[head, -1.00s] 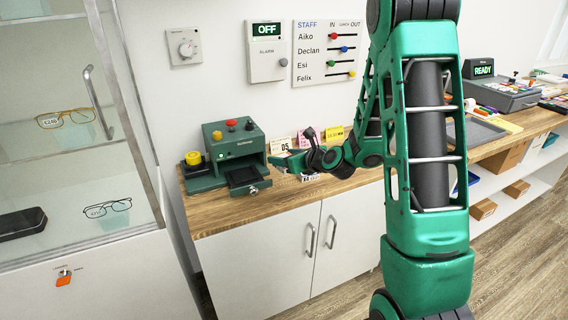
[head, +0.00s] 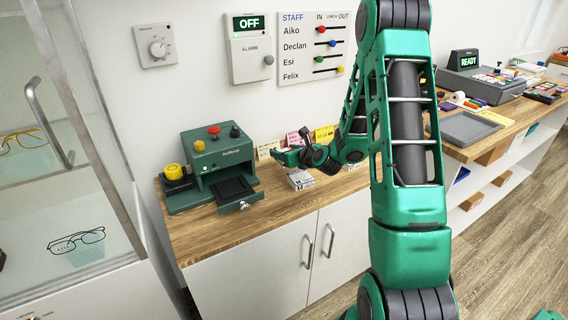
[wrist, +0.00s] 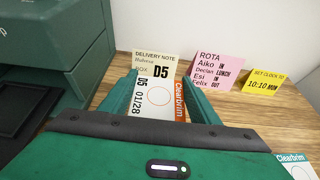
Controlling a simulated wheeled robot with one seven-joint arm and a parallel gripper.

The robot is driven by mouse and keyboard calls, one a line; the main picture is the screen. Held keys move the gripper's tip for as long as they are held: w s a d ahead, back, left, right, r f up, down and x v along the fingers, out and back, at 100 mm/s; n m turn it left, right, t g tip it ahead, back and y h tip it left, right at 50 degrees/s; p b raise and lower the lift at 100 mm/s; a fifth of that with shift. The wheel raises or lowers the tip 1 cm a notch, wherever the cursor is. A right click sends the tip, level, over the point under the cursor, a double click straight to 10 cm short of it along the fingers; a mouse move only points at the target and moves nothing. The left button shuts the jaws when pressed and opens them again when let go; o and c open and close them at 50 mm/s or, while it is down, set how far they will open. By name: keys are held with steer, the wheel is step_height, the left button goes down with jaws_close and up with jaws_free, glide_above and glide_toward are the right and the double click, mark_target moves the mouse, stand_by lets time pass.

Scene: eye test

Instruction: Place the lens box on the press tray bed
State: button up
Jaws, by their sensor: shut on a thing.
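The lens box (wrist: 160,99), white with an orange Clearbrim band and the print D5 01/28, is between my gripper's (wrist: 160,82) two green fingers in the wrist view. My gripper (head: 284,156) is shut on it. In the head view I cannot make out the held box clearly. The green press (head: 219,156) stands on the counter to the left of my gripper. Its dark tray bed (head: 234,188) is pulled out at the front, with nothing visible on it. My gripper is apart from the tray, to its right and higher in the picture.
Another white Clearbrim box (head: 299,180) lies on the counter below my gripper. A delivery note (wrist: 155,64), a pink rota card (wrist: 217,68) and a yellow clock card (wrist: 264,82) stand along the wall. The wooden counter (head: 215,229) is bare in front of the press.

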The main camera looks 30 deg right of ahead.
mark_target(284, 169)
steer(key=shift+a+f, duration=0.1)
steer(key=shift+f, duration=2.1)
steer(key=o, duration=1)
steer(key=shift+f, duration=0.1)
